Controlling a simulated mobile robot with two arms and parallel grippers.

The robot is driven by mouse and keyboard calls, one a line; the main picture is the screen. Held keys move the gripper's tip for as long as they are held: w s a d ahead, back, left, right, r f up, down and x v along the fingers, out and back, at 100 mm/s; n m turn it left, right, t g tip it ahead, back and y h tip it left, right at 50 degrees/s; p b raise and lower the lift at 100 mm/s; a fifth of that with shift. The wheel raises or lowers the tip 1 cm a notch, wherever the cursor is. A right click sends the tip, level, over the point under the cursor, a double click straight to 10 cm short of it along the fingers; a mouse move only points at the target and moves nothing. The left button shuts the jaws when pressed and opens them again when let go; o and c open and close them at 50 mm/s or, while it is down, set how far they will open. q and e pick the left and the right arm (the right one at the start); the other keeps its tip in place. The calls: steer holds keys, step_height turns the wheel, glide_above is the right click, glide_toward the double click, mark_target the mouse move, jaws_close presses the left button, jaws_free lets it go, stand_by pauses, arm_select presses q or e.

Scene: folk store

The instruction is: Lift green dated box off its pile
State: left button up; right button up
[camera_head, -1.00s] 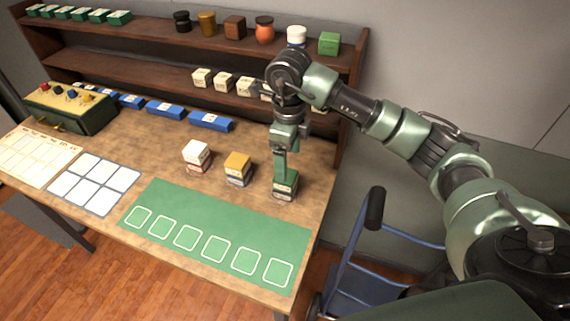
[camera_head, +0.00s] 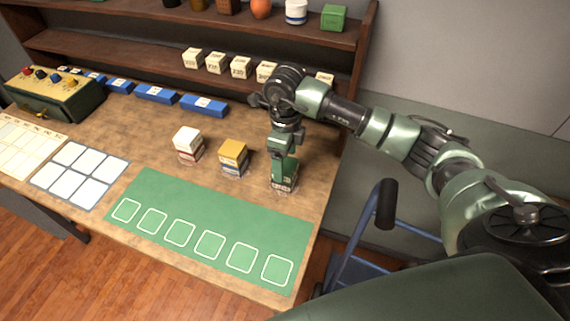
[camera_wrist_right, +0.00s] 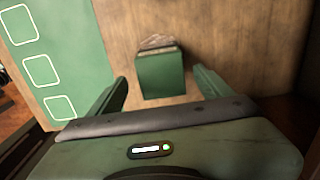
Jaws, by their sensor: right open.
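A green box (camera_wrist_right: 160,76) tops the rightmost pile on the wooden table, seen from above in the right wrist view. A lower box shows just past its far edge. In the head view, my right gripper (camera_head: 282,171) points down over this pile and hides much of it; the lower part of the pile (camera_head: 284,186) shows beneath. In the right wrist view, my right gripper (camera_wrist_right: 160,84) is open, one finger on each side of the green box with gaps between. No date is readable. My left gripper is not in view.
To the left stand a white-topped pile (camera_head: 187,144) and a yellow-topped pile (camera_head: 233,157). A green mat (camera_head: 205,210) with outlined squares lies in front. A shelf (camera_head: 130,60) with small boxes and jars runs behind. A blue-framed cart (camera_head: 350,250) stands beside the table.

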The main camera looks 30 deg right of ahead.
steer(key=shift+w+f, duration=0.15)
steer(key=shift+f, duration=1.2)
steer(key=shift+r, duration=0.1)
steer(key=c, duration=1.5)
steer(key=shift+r, duration=0.15)
